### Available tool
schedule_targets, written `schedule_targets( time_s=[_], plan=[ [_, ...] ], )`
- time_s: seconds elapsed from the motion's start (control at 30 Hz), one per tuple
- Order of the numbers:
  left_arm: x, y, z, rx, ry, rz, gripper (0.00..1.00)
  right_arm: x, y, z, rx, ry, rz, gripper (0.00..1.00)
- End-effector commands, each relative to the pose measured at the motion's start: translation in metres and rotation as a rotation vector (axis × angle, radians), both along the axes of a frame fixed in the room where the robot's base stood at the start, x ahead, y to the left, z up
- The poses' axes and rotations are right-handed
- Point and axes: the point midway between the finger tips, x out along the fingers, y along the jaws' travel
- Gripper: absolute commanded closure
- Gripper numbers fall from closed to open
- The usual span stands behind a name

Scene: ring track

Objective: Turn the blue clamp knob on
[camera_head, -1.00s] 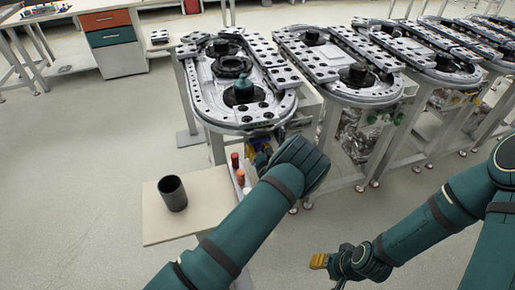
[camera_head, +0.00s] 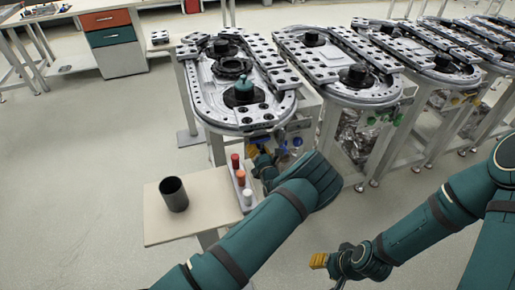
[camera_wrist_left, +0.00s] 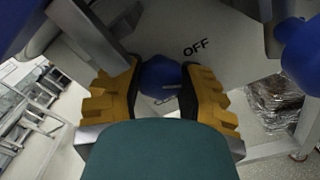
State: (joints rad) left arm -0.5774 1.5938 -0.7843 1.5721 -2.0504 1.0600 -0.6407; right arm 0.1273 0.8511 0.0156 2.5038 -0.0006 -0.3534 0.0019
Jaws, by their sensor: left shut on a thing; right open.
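The blue clamp knob (camera_wrist_left: 160,76) shows in the left wrist view between the yellow fingers of my left gripper (camera_wrist_left: 160,92). The fingers are shut on its sides. A small pale mark is on the knob's face. The word OFF (camera_wrist_left: 196,47) is printed on the pale panel up and right of the knob. In the head view my left gripper (camera_head: 258,153) is at the front panel under the first ring track (camera_head: 222,118), and the held knob is hard to make out there. My right gripper (camera_head: 319,261) is open and empty, low over the floor.
A blue part (camera_wrist_left: 302,50) stands at the right in the left wrist view. A small table (camera_head: 155,225) holds a dark cup (camera_head: 173,194). Beside it, a narrow rack (camera_head: 237,178) carries red, orange and white cylinders. Floor at the left is clear.

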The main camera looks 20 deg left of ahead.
Motion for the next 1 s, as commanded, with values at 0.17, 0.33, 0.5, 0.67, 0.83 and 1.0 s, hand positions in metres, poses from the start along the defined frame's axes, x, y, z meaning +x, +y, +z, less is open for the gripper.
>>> schedule_targets(
  time_s=[0.17,0.33,0.5,0.67,0.83,1.0],
  plan=[
    [0.001,-0.001,0.002,0.141,0.089,-0.002,0.98,-0.001,0.0,0.004,0.0,0.002,0.001,0.53],
    [0.001,-0.001,0.002,0.276,0.18,-0.003,0.98,-0.001,0.0,0.007,0.0,0.003,0.0,0.53],
    [0.002,-0.001,0.002,0.41,0.269,-0.004,0.98,-0.002,0.0,0.009,0.001,0.005,0.001,0.53],
    [0.002,-0.001,0.002,0.535,0.353,-0.002,0.98,-0.002,0.0,0.011,0.001,0.005,0.001,0.53],
    [0.002,-0.001,0.002,0.659,0.436,-0.002,0.98,-0.002,0.0,0.012,0.001,0.006,0.001,0.53],
    [0.002,-0.002,0.002,0.762,0.507,-0.002,0.98,-0.003,0.0,0.012,0.001,0.006,0.001,0.53]
  ],
)
